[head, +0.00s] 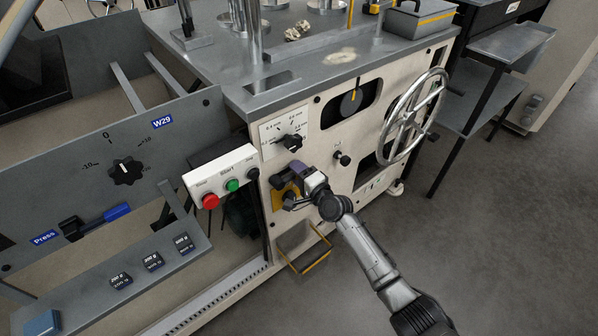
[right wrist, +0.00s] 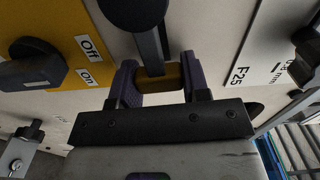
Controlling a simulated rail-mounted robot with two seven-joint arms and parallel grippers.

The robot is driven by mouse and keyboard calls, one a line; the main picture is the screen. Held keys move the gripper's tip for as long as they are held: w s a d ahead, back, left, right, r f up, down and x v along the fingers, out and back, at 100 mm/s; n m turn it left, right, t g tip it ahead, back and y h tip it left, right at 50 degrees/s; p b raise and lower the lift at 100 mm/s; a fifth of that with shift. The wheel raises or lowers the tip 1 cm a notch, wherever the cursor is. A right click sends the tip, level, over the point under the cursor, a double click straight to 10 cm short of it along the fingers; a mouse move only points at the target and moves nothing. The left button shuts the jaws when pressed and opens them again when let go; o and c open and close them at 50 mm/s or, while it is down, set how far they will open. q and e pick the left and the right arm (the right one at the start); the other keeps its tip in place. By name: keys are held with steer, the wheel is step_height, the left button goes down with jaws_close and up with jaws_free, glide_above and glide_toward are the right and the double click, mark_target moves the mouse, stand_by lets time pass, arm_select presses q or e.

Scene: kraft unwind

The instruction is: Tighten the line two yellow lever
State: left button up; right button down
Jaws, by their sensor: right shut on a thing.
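A lever with a yellow grip (right wrist: 158,78) and a dark grey arm hangs from a round black hub (right wrist: 134,8) in the right wrist view. The purple fingers of my right gripper (right wrist: 157,84) are shut on the yellow grip, one on each side. In the head view my right gripper (head: 287,181) is against the cream machine front, beside a yellow plate (head: 279,192), and hides the lever. The yellow switch plate also shows in the right wrist view (right wrist: 62,72), with Off and On labels and a black knob. My left gripper is not in view.
A push-button box (head: 222,178) with red and green buttons is just left of my right gripper. A black dial knob (head: 292,142) is above it, and a large handwheel (head: 412,117) to the right. The floor at right is clear.

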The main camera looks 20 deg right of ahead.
steer(key=shift+f+m, duration=0.25)
steer(key=shift+m, duration=0.15)
steer(key=shift+f, duration=0.1)
steer(key=c, duration=0.6)
jaws_free()
steer(key=shift+s, duration=0.1)
